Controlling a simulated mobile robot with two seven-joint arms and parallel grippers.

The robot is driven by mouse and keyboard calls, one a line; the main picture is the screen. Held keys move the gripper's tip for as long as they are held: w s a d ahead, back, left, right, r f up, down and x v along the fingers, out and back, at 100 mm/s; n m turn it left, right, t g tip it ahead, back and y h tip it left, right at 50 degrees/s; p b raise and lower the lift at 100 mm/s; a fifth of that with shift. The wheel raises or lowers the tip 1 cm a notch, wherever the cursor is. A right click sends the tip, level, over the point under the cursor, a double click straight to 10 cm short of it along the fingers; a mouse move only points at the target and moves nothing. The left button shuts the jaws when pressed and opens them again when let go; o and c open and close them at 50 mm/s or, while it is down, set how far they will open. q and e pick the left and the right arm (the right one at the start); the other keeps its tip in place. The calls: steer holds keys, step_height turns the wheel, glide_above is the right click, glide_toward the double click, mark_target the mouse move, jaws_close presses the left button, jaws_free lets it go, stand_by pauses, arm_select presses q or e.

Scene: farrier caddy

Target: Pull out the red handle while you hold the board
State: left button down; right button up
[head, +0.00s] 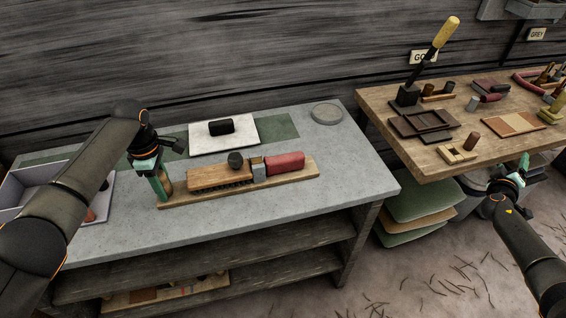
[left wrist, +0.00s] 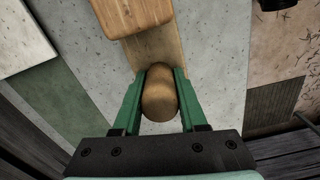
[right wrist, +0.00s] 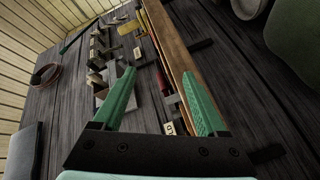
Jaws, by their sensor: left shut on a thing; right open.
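The long wooden board (head: 240,192) lies on the grey table. A brown brush-like block (head: 215,177) with a dark knob (head: 235,158), a grey metal piece (head: 258,168) and the red handle (head: 286,162) sit in line on it, the handle at the right end. My left gripper (head: 163,182) is shut on the rounded wooden knob (left wrist: 159,94) at the board's left end. The board (left wrist: 158,47) runs away from it in the left wrist view. My right gripper (head: 516,176) is open and empty, far right of the red handle, beside the wooden bench.
A white board with a black block (head: 221,126) lies behind on a green mat (head: 283,126). A round grey dish (head: 326,113) is at the back right. A grey bin (head: 100,190) stands left. The wooden bench (head: 400,140) holds several tools. The table's right end is clear.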

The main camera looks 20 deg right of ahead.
steer(key=d+r+m+h, duration=0.1)
steer(key=d+r+h, duration=0.1)
steer(key=d+r, duration=0.45)
steer(key=w+a+r+m+g+h, duration=0.15)
steer(key=w+r, duration=0.25)
steer(key=r, duration=0.5)
steer(key=w+a+r+m+g+h, duration=0.15)
steer(key=w+r, duration=0.25)
steer(key=r, duration=0.6)
steer(key=w+a+f+n+y, duration=0.2)
steer(key=w+a+f, duration=0.2)
steer(key=a+f, duration=0.1)
steer(key=w+a+f+n+y, duration=0.1)
steer(key=w+a+f+y, duration=0.2)
steer(key=w+a+f, duration=0.2)
steer(key=w+a+f+n+y, duration=0.2)
steer(key=w+a+f, duration=0.3)
steer(key=a, duration=0.5)
steer(key=shift+w+a+f+n+g+y, duration=0.1)
steer(key=shift+w+f+n+g+y, duration=0.15)
steer(key=shift+g+y, duration=0.2)
steer(key=w+a+f+n+y, duration=0.1)
steer(key=a, duration=0.5)
steer(key=w+a+f+n+y, duration=0.2)
steer(key=a, duration=0.4)
steer(key=n+g+y, duration=0.4)
steer(key=n+g, duration=0.1)
steer(key=n, duration=0.8)
glide_toward(281, 158)
steer(key=shift+x, duration=5.7)
